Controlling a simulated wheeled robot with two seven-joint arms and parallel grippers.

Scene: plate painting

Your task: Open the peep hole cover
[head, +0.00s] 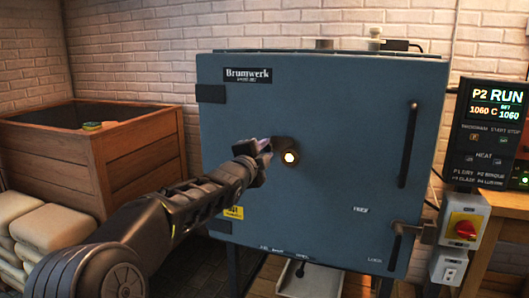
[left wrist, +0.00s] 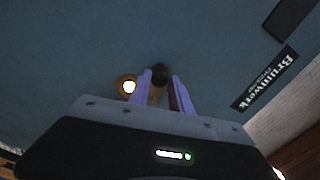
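The blue-grey kiln door (head: 330,110) is shut and has a round peep hole (head: 290,157) that glows bright. The peep hole also shows in the left wrist view (left wrist: 129,87). The brownish peep hole cover (head: 284,145) sits beside the glow, which is at least partly uncovered. The fingers are apart around the knob; firm contact on both sides does not show. In the head view my left gripper (head: 264,148) is left of the peep hole. My right gripper is not in view.
A door handle (head: 408,145) and latch (head: 396,245) are on the door's right side. A control panel (head: 492,130) and a red-and-yellow switch (head: 464,228) stand further right. A wooden crate (head: 150,160) and stacked sacks (head: 50,235) are at the left.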

